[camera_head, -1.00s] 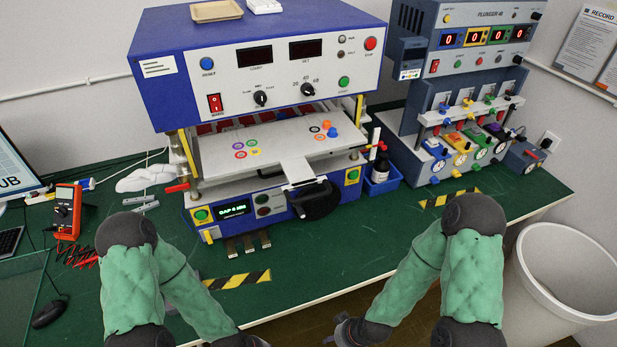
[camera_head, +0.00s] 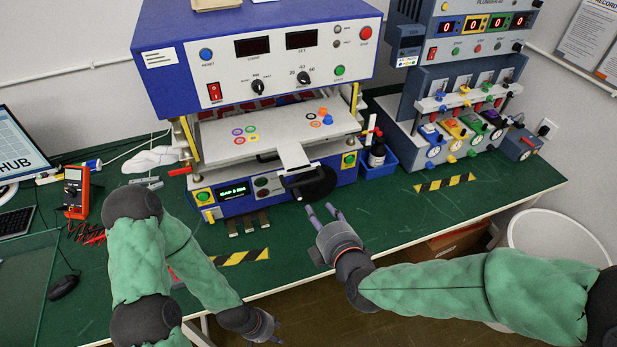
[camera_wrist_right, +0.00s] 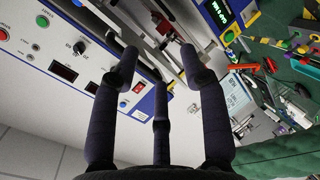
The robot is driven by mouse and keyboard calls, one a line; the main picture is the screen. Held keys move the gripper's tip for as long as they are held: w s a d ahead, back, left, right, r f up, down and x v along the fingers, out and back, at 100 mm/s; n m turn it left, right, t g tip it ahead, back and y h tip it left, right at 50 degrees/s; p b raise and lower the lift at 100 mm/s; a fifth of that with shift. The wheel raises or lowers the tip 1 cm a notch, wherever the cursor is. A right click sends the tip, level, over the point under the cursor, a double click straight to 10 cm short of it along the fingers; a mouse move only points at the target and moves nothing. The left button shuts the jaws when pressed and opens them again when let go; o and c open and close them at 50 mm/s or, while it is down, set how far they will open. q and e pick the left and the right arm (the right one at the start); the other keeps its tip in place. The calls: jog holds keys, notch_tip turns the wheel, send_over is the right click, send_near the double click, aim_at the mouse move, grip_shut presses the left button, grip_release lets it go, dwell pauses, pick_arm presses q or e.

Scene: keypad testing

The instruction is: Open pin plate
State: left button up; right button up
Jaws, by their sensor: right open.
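The pale plate (camera_head: 214,148) with coloured rings lies level in the opening of the blue test machine (camera_head: 160,85). Its light tongue (camera_head: 292,155) projects at the front, with a black handle bar (camera_head: 300,169) at its end. A round black part (camera_head: 314,184) sits just below. My right gripper (camera_head: 323,210) is just in front of that part, with spread fingers and nothing between them. In the right wrist view its fingers (camera_wrist_right: 160,75) are open, with the machine's panel beyond. My left gripper (camera_head: 279,332) is low at the bench's front edge; its finger opening is unclear.
A blue bin (camera_head: 378,168) with a dark bottle stands right of the machine. A second tester (camera_head: 470,58) is further right. An orange multimeter (camera_head: 75,190) and dark mouse (camera_head: 63,287) are at left. The green bench (camera_head: 400,215) is clear at front right.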

jog(key=n+t, duration=0.1)
jog(key=n, duration=0.1)
send_near(306, 182)
jog(key=b+x, duration=0.1)
jog(key=x, duration=0.9)
jog(key=shift+w, duration=0.25)
grip_shut()
